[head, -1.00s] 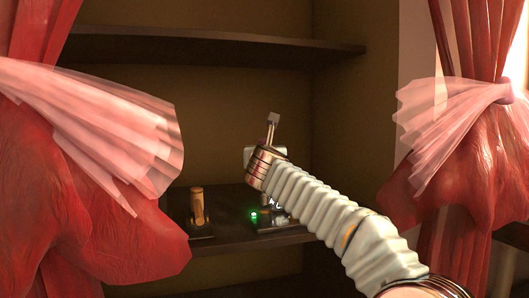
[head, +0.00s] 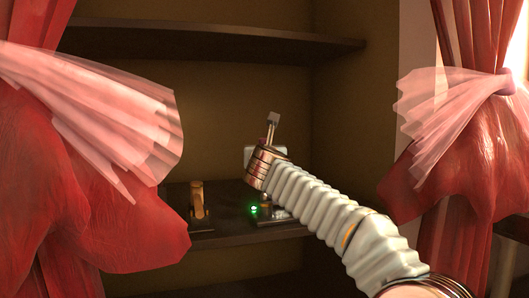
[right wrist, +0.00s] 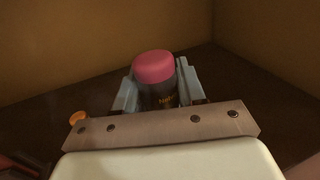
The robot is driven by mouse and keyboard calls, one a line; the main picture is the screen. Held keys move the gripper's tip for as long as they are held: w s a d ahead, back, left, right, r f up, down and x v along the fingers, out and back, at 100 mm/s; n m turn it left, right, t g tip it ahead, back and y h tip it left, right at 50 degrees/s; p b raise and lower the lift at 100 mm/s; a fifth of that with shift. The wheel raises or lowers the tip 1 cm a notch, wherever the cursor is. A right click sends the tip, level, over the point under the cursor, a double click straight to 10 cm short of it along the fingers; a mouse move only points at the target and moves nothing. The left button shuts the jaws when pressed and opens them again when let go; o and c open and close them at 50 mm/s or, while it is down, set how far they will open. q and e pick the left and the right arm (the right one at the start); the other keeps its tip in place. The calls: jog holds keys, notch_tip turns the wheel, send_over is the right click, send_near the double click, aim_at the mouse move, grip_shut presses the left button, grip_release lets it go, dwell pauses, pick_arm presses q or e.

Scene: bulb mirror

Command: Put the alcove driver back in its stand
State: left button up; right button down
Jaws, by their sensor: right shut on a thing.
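My right gripper (right wrist: 158,90) is shut on the driver (right wrist: 155,68), which has a rounded pink top and a dark body with small lettering. In the head view the right gripper (head: 270,130) is inside the alcove above the lower shelf, and my wrist hides most of the driver. A dark stand (head: 284,219) with a green light sits on that shelf just below the wrist. Its upper part is partly covered by my arm, and I cannot tell whether the driver's lower end touches it. My left gripper is not in view.
An orange-brown cylinder (head: 199,199) stands in a dark holder left of the stand. An upper shelf (head: 220,46) crosses above. Red curtains with sheer pink ties hang at the left (head: 95,225) and right (head: 450,170), flanking the opening. The upper shelf is bare.

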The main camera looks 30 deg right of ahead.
jog(key=shift+f+b, duration=1.25)
jog(key=shift+f, duration=0.3)
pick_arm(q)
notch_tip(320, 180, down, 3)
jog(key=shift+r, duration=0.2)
pick_arm(e)
jog(key=c, duration=0.6)
grip_release()
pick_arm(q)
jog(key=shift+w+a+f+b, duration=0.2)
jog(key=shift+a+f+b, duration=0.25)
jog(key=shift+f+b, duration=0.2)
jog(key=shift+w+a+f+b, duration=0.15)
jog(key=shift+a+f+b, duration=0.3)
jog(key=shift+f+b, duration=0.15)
pick_arm(e)
jog(key=v, duration=1.4)
jog(key=shift+w, duration=0.1)
